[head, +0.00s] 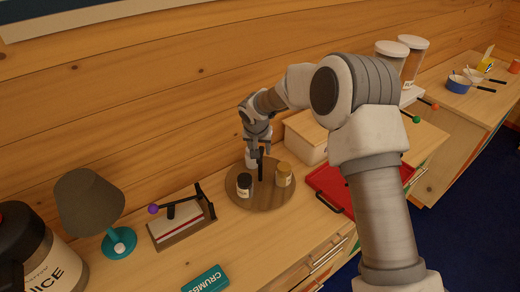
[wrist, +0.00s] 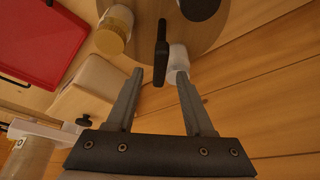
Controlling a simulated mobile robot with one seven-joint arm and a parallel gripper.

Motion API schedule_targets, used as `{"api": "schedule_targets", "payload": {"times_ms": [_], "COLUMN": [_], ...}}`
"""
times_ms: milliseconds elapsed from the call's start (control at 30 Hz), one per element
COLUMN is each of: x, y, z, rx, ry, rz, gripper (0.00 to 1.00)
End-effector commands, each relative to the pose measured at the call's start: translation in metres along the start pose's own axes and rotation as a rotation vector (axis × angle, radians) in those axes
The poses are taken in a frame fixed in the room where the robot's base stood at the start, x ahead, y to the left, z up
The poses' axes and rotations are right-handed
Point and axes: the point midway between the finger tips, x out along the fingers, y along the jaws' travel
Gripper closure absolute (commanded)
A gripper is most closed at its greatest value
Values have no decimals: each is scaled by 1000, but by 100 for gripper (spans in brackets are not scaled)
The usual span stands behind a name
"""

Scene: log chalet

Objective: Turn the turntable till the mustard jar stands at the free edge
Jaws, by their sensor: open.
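The round wooden turntable (head: 262,203) sits on the counter near the log wall. A black upright handle (head: 261,165) rises between the jars. My gripper (head: 258,148) is open at the wall side. In the wrist view its fingertips (wrist: 160,74) lie either side of the handle's near end; contact cannot be told.
A red tray (head: 325,187) and a pale box (head: 304,138) lie to the right of the turntable. A black-handled device (head: 182,220), a lamp (head: 90,203) and a teal box (head: 206,280) lie to the left. Bare counter shows in front of the turntable.

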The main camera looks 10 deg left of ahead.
Motion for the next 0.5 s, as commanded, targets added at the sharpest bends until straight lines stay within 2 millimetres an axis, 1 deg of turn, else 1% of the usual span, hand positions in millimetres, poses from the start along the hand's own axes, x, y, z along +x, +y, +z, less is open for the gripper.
{"api": "schedule_targets", "payload": {"times_ms": [100,200,500], "x": [11,17,19], "y": [0,0,0], "z": [0,0,0], "rx": [0,1,1], "ry": [0,0,1], "rz": [0,0,0], "gripper": [48,48,48]}}
